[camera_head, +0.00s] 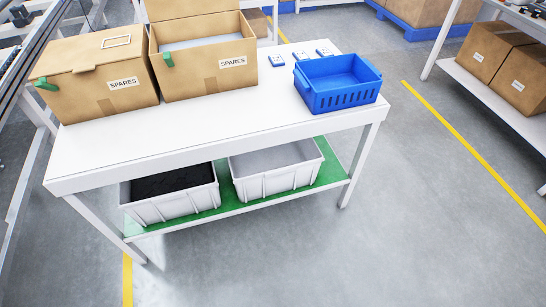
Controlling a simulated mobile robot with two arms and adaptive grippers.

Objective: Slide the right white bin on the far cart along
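Two white bins stand side by side on the green lower shelf (333,174) of a white table-like cart (215,127). The right white bin (280,181) is open at the top and looks empty inside, with a pale grey interior. Its back part is hidden under the cart's top. The left white bin (178,207) holds something black. A small gap separates the two bins. Neither of my grippers shows in this view.
On the cart's top are two cardboard SPARES boxes (105,90) (208,80), a blue basket (338,85) and several small white items (277,60). A cart leg (362,163) stands right of the shelf. The floor (430,230) in front and right is clear.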

